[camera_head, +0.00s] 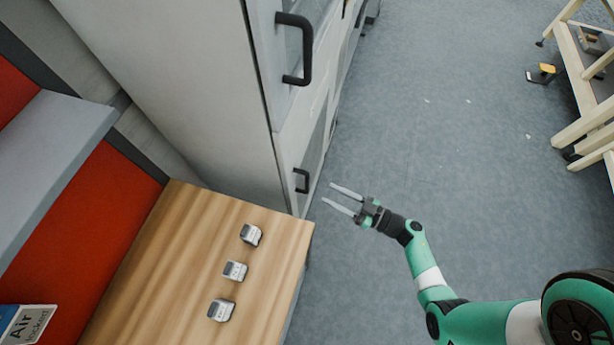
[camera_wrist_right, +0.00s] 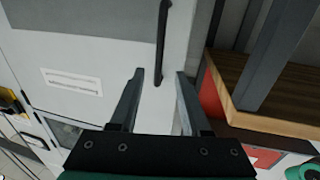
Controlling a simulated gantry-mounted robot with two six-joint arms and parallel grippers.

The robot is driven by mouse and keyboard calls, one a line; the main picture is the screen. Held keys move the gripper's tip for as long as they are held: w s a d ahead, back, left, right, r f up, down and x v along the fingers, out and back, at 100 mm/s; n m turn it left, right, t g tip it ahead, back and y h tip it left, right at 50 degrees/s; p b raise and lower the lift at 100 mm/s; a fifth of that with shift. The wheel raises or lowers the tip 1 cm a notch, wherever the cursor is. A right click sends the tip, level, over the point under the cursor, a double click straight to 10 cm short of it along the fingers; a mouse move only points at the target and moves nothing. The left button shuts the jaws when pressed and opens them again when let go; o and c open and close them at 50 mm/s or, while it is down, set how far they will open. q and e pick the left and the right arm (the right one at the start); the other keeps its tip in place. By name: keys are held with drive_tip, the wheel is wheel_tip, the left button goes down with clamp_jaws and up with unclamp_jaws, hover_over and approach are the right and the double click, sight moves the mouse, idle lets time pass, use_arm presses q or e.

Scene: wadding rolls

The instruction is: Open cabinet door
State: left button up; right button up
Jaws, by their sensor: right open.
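A tall light grey cabinet (camera_head: 190,85) stands at the upper left of the head view. A large black bar handle (camera_head: 296,50) is on its upper door, and a smaller black handle (camera_head: 302,181) sits lower down. The doors look shut. My right gripper (camera_head: 328,193) is open and empty just right of the cabinet front. In the right wrist view, a dark vertical handle (camera_wrist_right: 162,40) on a pale door (camera_wrist_right: 95,60) runs down to between the spread fingertips (camera_wrist_right: 159,74). I cannot tell whether they touch it. My left gripper is not in view.
A wooden table (camera_head: 165,240) with several small grey-white items (camera_head: 234,271) stands beside the cabinet at lower left. Open grey floor (camera_head: 440,130) lies in front of the doors. A pale wooden frame (camera_head: 580,80) stands at far right.

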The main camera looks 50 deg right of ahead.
sight(308, 182)
drive_tip(key=b+x, duration=0.2)
drive_tip(key=x, duration=0.6)
drive_tip(key=shift+w, duration=0.55)
clamp_jaws()
idle(0.7)
